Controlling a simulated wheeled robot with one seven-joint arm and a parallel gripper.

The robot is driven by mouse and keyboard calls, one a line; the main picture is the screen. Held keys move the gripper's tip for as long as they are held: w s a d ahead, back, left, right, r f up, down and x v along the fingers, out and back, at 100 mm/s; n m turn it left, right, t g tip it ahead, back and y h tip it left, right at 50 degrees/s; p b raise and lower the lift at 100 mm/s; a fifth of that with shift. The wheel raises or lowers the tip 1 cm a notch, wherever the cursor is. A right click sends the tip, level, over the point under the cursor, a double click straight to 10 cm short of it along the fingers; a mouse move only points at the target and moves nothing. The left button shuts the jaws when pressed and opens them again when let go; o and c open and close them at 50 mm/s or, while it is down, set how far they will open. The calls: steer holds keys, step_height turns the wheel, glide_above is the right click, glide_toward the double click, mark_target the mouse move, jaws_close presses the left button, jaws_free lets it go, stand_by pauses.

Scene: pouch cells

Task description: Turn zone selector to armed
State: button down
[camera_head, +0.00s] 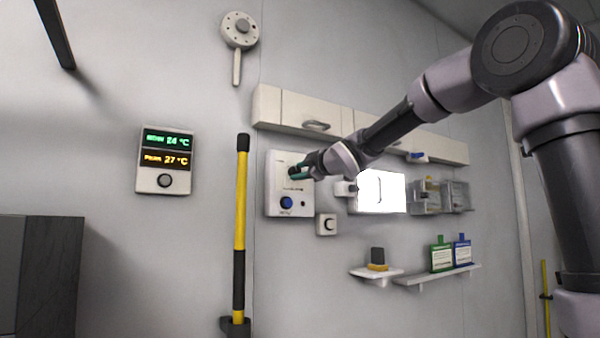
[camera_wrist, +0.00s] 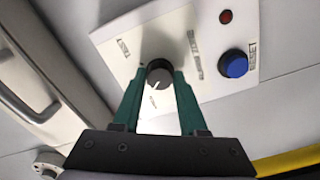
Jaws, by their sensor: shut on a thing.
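The zone selector is a dark round knob (camera_wrist: 159,75) with a pale pointer line, on a white wall panel (camera_head: 275,200). In the wrist view the panel (camera_wrist: 222,88) has printed labels around the knob, too blurred to read surely. My gripper (camera_wrist: 160,80) has green fingers, one on each side of the knob, and is shut on it. In the head view my gripper (camera_head: 294,172) reaches the upper part of the panel from the right and hides the knob.
The panel has a blue RESET button (camera_wrist: 233,63) and a dark red lamp (camera_wrist: 226,16). Cabinets (camera_head: 320,115) run above it. A yellow and black pole (camera_head: 240,210) stands left, beyond it a temperature display (camera_head: 166,185). A small switch box (camera_head: 326,225) is below right.

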steer(key=shift+f+n, duration=0.1)
steer(key=shift+n, duration=0.7)
steer(key=shift+c, duration=2.2)
jaws_free()
steer(key=v, duration=1)
steer(key=shift+s+d, duration=0.25)
steer(key=shift+s, duration=0.1)
